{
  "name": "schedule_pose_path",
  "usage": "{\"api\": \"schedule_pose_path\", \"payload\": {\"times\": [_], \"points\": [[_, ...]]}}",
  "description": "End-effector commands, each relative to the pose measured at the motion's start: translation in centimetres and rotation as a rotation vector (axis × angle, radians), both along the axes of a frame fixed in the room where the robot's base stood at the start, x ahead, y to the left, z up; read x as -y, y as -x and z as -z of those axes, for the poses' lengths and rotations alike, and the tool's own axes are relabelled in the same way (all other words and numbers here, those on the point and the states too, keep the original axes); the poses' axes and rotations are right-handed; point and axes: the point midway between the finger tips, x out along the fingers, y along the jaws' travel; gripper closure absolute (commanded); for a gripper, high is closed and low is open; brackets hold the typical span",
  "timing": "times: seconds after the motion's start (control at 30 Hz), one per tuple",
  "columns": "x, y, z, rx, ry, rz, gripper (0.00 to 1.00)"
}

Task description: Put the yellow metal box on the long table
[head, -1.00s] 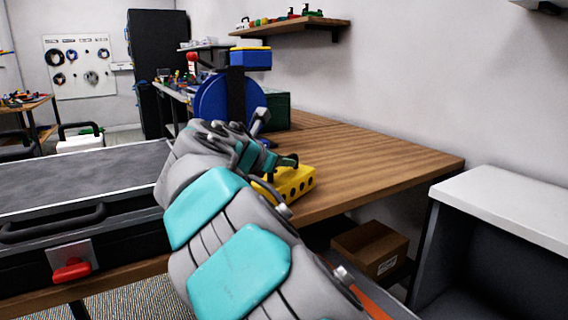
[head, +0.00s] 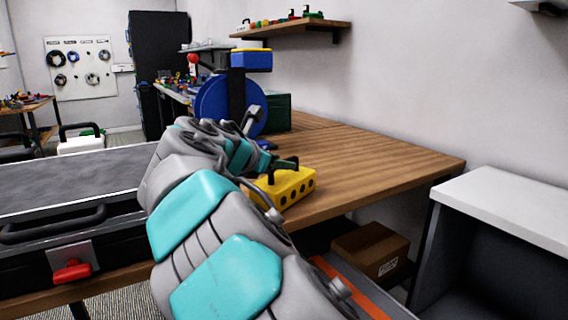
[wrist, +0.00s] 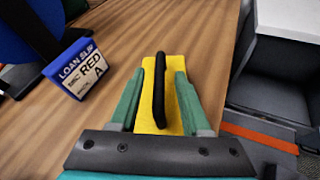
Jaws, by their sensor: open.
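The yellow metal box (head: 293,186) with a black handle and dark round holes rests on the long wooden table (head: 390,162), close to its front edge. In the wrist view the yellow box (wrist: 173,68) lies straight ahead, its black handle (wrist: 159,95) between my fingers. My gripper (wrist: 159,82) is open, with one teal finger on each side of the handle. I cannot tell whether the fingers touch the box. In the head view my gripper (head: 282,164) is at the box's top, and my arm hides part of the box's left side.
A blue reel (head: 213,103) and a dark green box (head: 278,112) stand farther back on the table. A label reading "LOAN SLIP RED A" (wrist: 82,69) stands left of the yellow box. A black case (head: 75,185) lies at left. The table's right part is clear.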

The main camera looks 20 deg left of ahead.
Motion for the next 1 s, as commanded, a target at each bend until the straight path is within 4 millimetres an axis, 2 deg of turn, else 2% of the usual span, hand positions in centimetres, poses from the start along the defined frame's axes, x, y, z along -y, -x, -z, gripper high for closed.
{"api": "schedule_pose_path", "payload": {"times": [0.3, 0.43, 0.6, 1.0], "points": [[-1.5, 6.0, -2.6, 0.004, -0.003, -0.004, 0.53], [-2.0, 7.7, -3.3, 0.002, -0.001, -0.003, 0.53], [-2.1, 8.6, -3.6, 0.0, 0.001, -0.001, 0.53], [-2.1, 8.6, -3.6, 0.001, -0.001, -0.002, 0.53]]}}
